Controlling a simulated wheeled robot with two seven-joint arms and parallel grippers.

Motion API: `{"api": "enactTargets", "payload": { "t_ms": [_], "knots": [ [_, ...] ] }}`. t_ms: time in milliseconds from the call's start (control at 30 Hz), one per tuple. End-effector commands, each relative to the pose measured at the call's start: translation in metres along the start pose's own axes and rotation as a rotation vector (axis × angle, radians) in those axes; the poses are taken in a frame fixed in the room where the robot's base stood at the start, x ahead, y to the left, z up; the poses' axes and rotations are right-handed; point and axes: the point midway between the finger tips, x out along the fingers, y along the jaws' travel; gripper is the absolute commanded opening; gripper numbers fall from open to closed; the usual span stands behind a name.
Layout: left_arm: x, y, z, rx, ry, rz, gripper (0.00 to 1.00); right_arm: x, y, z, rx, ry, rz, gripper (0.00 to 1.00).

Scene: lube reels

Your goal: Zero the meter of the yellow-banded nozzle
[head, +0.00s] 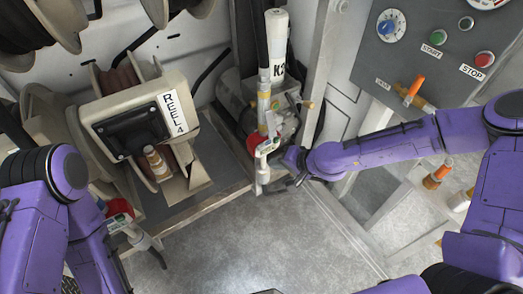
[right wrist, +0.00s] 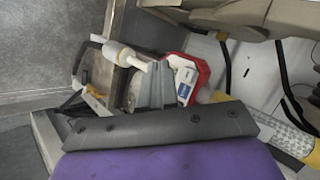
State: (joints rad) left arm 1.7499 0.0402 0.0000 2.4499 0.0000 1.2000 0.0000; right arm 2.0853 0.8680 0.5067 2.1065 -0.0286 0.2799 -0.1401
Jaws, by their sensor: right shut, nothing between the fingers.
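The yellow-banded nozzle (head: 263,105) hangs upright below a white sleeve marked K3 in the head view. Its meter (head: 267,146) has a red surround and a pale face. In the right wrist view the meter (right wrist: 187,77) shows a small display and a blue button, whose digits I cannot read. My right gripper (head: 283,163) is beside the meter, on its right in the head view. In the right wrist view its grey fingers (right wrist: 158,82) are shut and empty, in front of the meter's edge; contact is unclear. My left gripper is not in view.
A second nozzle with a red meter (head: 119,208) is at lower left, beside my left arm. The REEL 4 unit (head: 135,115) stands left of the yellow-banded nozzle. A control panel (head: 437,45) with START and STOP buttons is at upper right. The grey floor (head: 250,240) in front is clear.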

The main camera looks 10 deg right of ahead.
Motion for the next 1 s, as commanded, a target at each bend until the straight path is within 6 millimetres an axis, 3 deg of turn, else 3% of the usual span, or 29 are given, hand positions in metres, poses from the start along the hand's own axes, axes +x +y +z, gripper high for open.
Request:
{"api": "enactTargets", "payload": {
  "t_ms": [300,1000],
  "knots": [
    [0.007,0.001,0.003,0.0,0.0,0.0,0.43,0.023,-0.016,-0.016,0.0,0.0,0.001,0.0],
    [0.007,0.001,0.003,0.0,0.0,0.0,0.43,0.025,-0.018,-0.018,0.001,0.0,0.0,0.0]
  ]
}}
